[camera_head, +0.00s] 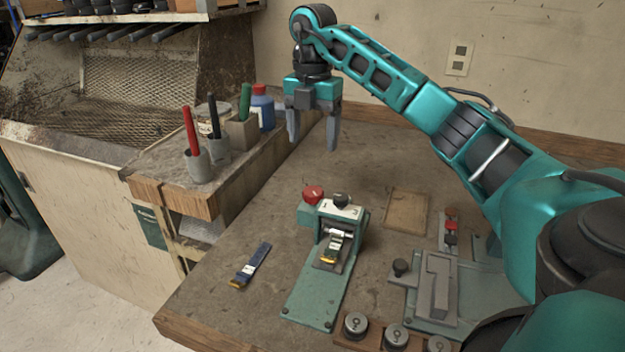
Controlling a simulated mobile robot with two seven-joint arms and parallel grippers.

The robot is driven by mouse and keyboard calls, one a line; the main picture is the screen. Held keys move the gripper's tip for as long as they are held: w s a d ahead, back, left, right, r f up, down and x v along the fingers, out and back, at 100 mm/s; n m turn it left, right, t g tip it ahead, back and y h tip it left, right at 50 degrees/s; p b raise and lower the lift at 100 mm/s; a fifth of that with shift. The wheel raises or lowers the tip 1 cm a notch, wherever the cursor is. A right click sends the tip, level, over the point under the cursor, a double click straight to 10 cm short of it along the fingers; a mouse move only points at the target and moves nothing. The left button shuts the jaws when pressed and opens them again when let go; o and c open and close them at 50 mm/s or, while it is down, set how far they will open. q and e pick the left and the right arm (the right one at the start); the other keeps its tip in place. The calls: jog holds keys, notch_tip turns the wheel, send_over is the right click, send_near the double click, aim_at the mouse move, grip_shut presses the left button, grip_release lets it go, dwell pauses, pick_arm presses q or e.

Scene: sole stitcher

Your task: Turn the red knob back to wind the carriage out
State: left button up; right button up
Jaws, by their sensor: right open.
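The red knob (313,194) sits at the upper left of a small green stitching machine (313,290) on the workbench. A black knob (341,200) is beside it on top of the machine. The carriage (332,250), with a small dark piece that has a yellow tip, shows at the machine's front below the head. My right gripper (313,145) is open and empty, pointing down in the air above and behind the red knob, clear of it. My left gripper is not in view.
A blue strip with a yellow end (251,264) lies left of the machine. A grey fixture (437,285) and several round weights (396,336) are at right front. A wooden shelf (160,189) with cups of tools stands at left. A flat tan board (407,211) lies behind.

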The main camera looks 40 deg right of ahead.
aim_at(313, 190)
notch_tip(313, 190, down, 11)
jog(key=shift+s+a+f+b, duration=0.1)
jog(key=shift+f+b, duration=0.1)
jog(key=shift+b, duration=0.45)
jog(key=shift+f, duration=0.6)
jog(key=shift+c, duration=0.3)
jog(key=shift+c, duration=0.8)
jog(key=c, duration=0.8)
